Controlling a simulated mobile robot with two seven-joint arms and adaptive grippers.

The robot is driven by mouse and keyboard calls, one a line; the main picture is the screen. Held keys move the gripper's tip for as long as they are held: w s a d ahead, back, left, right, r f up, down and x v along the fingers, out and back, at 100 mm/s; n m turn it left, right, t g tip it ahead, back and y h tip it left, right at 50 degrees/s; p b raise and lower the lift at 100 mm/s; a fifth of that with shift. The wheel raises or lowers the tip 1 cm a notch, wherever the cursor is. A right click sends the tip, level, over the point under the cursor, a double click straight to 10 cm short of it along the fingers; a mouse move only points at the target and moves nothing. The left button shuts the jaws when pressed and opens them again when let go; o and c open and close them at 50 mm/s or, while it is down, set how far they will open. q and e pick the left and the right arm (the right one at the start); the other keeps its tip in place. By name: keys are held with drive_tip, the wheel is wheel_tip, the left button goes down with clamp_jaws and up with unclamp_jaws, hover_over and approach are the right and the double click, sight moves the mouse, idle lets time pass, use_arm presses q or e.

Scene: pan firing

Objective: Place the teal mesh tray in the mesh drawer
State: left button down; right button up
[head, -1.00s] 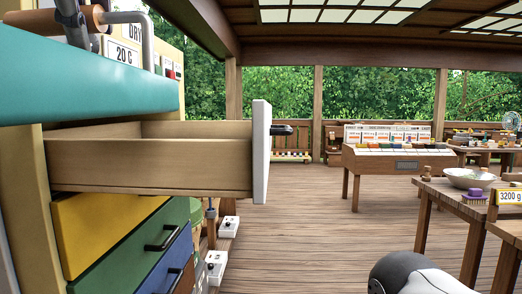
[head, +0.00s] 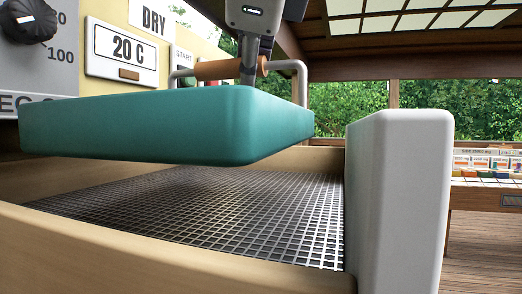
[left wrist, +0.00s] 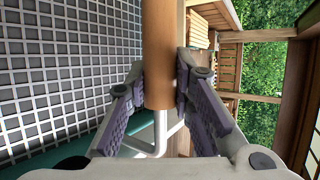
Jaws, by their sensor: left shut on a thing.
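The teal mesh tray (head: 150,125) hangs in the head view above the open mesh drawer (head: 150,250), with a visible gap over the drawer's mesh floor (head: 240,210). My left gripper (head: 248,72) reaches down from above and is shut on the tray's wooden handle (head: 212,70). In the left wrist view my left gripper (left wrist: 161,85) has both pads against this handle (left wrist: 158,50), with the tray's grey mesh (left wrist: 60,75) at left. The drawer's far left corner is hidden behind the tray. My right gripper is in neither view.
The drawer's thick white front (head: 400,200) stands close on the right, its top higher than the side walls. A cabinet panel with a 20 C display (head: 122,48) and a dark knob (head: 28,20) rises behind the tray. A bench (head: 485,195) stands farther off.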

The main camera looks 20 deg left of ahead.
use_arm(q)
drive_tip(key=w+f, duration=0.4)
drive_tip(key=w, duration=0.1)
drive_tip(key=w+a+f, duration=0.1)
drive_tip(key=w+f, duration=0.1)
drive_tip(key=f, duration=0.1)
drive_tip(key=shift+w+a, duration=0.1)
drive_tip(key=shift+w, duration=0.15)
drive_tip(key=f, duration=0.3)
drive_tip(key=shift+w+f, duration=0.2)
drive_tip(key=shift+s+r, duration=0.1)
drive_tip(key=c, duration=1.4)
unclamp_jaws()
drive_tip(key=v, duration=1.2)
